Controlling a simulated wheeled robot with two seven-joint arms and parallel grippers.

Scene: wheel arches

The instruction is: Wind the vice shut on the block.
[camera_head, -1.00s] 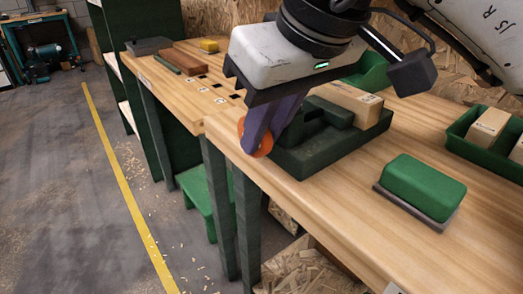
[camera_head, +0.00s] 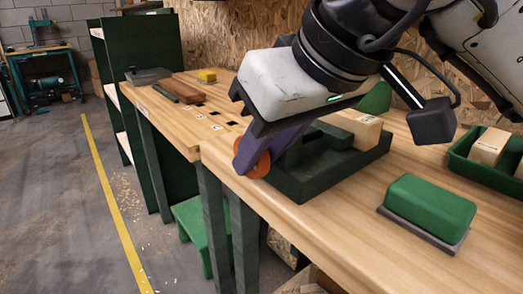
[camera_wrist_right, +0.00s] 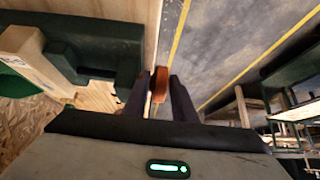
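The dark green vice (camera_head: 300,184) stands on the near bench at its left front edge. A pale wooden block (camera_head: 357,128) sits in it, partly hidden behind the raised jaw. The vice's orange wheel (camera_head: 258,165) is at the bench's edge, partly covered by a finger. My right gripper (camera_head: 253,154) reaches down to the wheel, its purple-grey fingers tilted. In the right wrist view the wheel (camera_wrist_right: 159,84) is edge-on between the two fingers (camera_wrist_right: 158,92), which look closed on it. The vice (camera_wrist_right: 95,40) also shows there. My left gripper is not in view.
A green block-shaped thing on a grey plate (camera_head: 430,211) lies to the right on the bench. A green bin (camera_head: 463,166) with wooden blocks is behind it. A lower bench (camera_head: 190,118) adjoins at left. Open floor with a yellow line (camera_head: 112,200) lies beyond.

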